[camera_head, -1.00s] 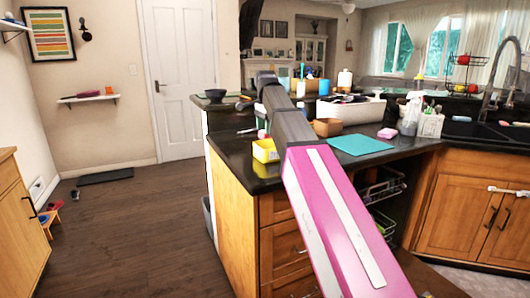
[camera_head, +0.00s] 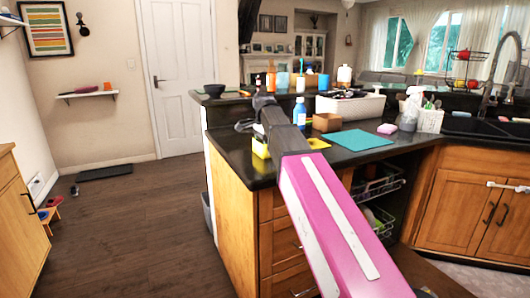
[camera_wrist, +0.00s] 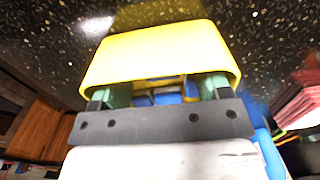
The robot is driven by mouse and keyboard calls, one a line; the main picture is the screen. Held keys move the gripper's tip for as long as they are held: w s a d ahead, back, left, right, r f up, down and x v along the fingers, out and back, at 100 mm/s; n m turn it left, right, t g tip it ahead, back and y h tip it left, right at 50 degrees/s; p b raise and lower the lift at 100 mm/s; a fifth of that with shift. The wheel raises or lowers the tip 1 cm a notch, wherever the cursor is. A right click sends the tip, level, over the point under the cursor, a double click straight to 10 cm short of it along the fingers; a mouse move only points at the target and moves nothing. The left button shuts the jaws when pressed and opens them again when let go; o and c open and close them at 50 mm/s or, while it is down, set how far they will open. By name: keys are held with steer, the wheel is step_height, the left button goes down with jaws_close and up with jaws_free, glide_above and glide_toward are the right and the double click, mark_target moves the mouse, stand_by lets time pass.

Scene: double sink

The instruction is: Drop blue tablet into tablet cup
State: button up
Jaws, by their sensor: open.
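In the wrist view, a yellow open container (camera_wrist: 160,50) fills the space in front of my gripper (camera_wrist: 162,92). My gripper is open, and its two greenish fingers reach to the near opening of the container, one at each side. Between the fingers, small blue shapes (camera_wrist: 143,100) show inside the yellow container. I cannot tell whether one is the blue tablet. I cannot make out a separate tablet cup.
A blue bottle (camera_head: 299,115), a small brown box (camera_head: 326,122) and a flat yellow piece (camera_head: 318,143) are right of my arm. A raised ledge with items runs behind.

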steer(key=shift+f, duration=0.45)
steer(key=c, duration=1)
steer(key=shift+r, duration=0.15)
